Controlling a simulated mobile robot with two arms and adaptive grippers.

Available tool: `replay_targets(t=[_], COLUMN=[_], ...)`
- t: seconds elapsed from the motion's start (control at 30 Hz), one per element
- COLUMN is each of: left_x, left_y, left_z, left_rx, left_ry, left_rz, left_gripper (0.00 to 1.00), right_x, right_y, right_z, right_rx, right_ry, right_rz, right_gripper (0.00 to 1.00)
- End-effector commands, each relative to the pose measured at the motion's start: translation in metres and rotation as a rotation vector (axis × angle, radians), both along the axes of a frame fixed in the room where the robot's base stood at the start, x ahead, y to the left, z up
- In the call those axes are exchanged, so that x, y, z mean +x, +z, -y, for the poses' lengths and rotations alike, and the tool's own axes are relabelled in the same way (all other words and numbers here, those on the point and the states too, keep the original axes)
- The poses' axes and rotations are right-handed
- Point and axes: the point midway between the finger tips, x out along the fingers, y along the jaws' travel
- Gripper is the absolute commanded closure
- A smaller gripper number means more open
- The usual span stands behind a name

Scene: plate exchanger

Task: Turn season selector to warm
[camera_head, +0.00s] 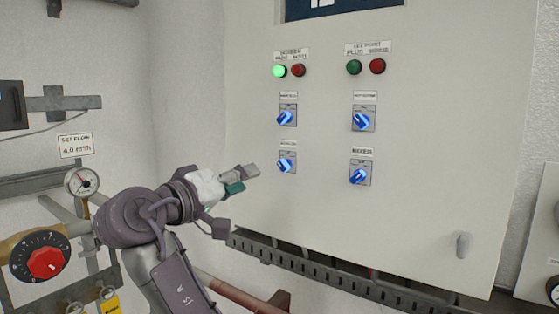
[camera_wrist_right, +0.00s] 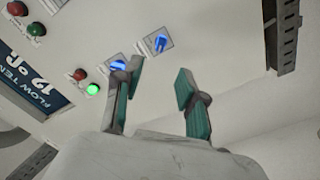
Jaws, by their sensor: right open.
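The grey panel carries blue selector knobs in two columns; their small labels are too blurred for me to tell which is the season selector. The lower-left selector (camera_head: 286,164) has its blue handle tilted; it also shows in the right wrist view (camera_wrist_right: 160,42), beyond the fingertips. The upper-left selector (camera_head: 286,118) is partly behind one finger in the right wrist view. The upper-right selector (camera_head: 362,120) and lower-right selector (camera_head: 359,175) are further right. My right gripper (camera_head: 236,199) is open and empty, left of the lower-left selector and apart from it. My left gripper is out of view.
A lit green lamp (camera_head: 279,71) and other red and green lamps sit above the selectors. A slotted cable tray (camera_head: 330,270) runs under the panel (camera_head: 430,130). A gauge (camera_head: 82,181), pipes and a red valve knob (camera_head: 46,263) are at left.

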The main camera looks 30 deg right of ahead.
Motion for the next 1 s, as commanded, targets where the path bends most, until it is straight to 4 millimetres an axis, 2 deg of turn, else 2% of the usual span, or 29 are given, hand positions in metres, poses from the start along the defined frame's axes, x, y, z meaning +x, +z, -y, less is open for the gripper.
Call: replay_targets(t=[0.4, 0.6, 0.8, 1.0], left_x=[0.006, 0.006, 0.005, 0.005], left_y=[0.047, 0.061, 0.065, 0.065], left_z=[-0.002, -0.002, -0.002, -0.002], left_rx=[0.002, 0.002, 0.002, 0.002], left_ry=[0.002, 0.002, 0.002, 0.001], left_rz=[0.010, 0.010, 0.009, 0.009], left_gripper=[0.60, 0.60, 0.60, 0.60], right_x=[0.032, 0.045, 0.050, 0.051], right_y=[0.004, 0.002, 0.000, -0.002], right_z=[0.079, 0.107, 0.119, 0.120], right_rx=[-0.003, -0.004, -0.003, -0.002], right_ry=[-0.004, -0.001, 0.001, 0.002], right_rz=[-0.006, -0.006, -0.004, -0.003], right_gripper=[0.59, 0.59, 0.59, 0.59])
